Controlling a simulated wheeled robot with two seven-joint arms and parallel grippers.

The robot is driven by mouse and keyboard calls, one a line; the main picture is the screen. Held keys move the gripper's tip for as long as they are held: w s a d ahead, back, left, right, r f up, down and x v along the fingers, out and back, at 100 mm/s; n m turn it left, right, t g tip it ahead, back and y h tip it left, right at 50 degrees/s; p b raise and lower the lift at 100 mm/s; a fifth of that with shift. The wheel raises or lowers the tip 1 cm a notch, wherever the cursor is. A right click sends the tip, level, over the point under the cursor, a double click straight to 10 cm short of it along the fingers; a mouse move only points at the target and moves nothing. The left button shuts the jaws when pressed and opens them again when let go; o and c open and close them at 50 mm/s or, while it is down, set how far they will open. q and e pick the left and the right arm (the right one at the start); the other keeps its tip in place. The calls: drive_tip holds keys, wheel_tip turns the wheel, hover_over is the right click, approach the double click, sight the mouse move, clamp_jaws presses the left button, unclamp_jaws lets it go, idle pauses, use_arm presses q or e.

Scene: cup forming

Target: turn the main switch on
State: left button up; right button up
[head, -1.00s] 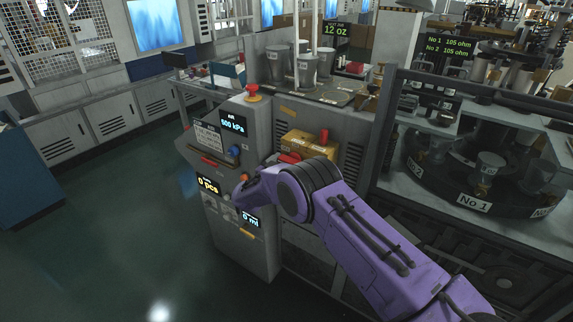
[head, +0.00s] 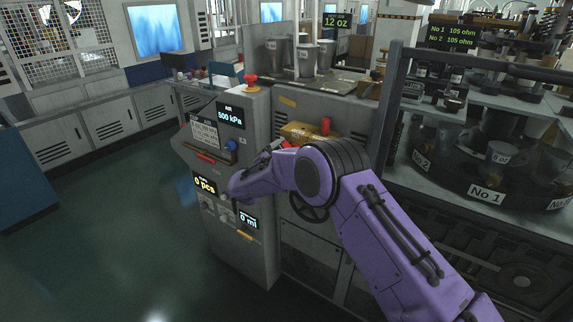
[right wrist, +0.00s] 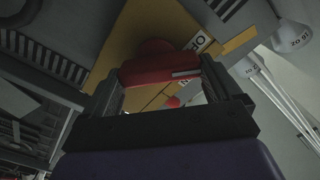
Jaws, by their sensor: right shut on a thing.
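The main switch appears to be the yellow box (head: 297,130) on the grey machine, with a red handle and a red upright knob (head: 326,126). My purple right arm comes in from the right and hides the lower part of the box. Its gripper (head: 277,147) is mostly hidden behind the forearm in the head view. In the right wrist view the red handle (right wrist: 158,64) lies between the two dark fingers of my right gripper (right wrist: 163,80), which is shut on it. The yellow box (right wrist: 140,42) with a partly hidden label is behind it. My left gripper is not in view.
A grey control cabinet (head: 262,110) with a red emergency button (head: 251,82) and lit displays stands left of the box. Metal cups (head: 307,58) stand on the machine top. A guarded turntable (head: 455,185) is at the right. The floor at left is clear.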

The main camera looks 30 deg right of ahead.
drive_tip(key=shift+s+d+m+b, duration=0.1)
drive_tip(key=shift+m+b, duration=2.35)
drive_tip(key=shift+b, duration=0.25)
drive_tip(key=shift+s+d+m+b, duration=0.1)
drive_tip(key=shift+m+b, duration=2.35)
drive_tip(key=shift+b, duration=0.2)
drive_tip(key=o, duration=0.7)
drive_tip(key=shift+o, duration=0.2)
drive_tip(key=shift+f, duration=0.15)
